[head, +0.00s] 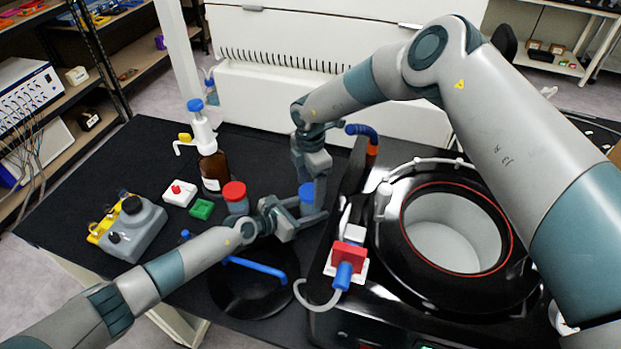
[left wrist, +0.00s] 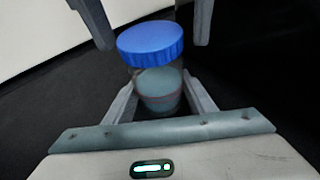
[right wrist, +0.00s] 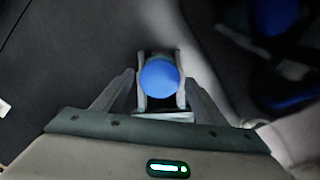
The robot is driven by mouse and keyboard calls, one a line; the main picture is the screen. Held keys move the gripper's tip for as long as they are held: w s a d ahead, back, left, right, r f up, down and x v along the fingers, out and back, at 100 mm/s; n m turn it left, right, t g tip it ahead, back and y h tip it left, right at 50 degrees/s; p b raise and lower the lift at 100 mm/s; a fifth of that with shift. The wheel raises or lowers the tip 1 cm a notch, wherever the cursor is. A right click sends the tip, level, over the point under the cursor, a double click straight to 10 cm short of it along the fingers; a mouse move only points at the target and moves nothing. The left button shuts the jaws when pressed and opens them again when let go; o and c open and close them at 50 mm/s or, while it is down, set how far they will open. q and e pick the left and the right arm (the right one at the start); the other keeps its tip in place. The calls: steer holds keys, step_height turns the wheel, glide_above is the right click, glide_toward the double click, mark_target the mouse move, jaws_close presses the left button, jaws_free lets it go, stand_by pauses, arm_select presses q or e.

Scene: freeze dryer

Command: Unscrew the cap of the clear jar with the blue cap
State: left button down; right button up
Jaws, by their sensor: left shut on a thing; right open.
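The clear jar (left wrist: 160,90) with the blue cap (left wrist: 150,42) stands upright on the black table. In the head view only the blue cap (head: 307,192) shows clearly between my two grippers. My left gripper (head: 312,222) is shut on the jar body, below the cap, its fingers on either side. My right gripper (head: 309,188) comes from above, pointing down, with its open fingers on either side of the cap. In the right wrist view the cap (right wrist: 159,77) sits centred between the fingers; whether they touch it I cannot tell.
A grey jar with a red lid (head: 235,195) and a brown pump bottle (head: 213,170) stand to the left. The freeze dryer with its round chamber (head: 455,235) is close on the right. A black disc with a blue handle (head: 255,266) lies in front.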

steer(key=shift+f, duration=0.15)
steer(key=shift+c, duration=0.2)
steer(key=c, duration=1)
steer(key=shift+c, duration=0.2)
steer(key=n, duration=1)
steer(key=o, duration=1.2)
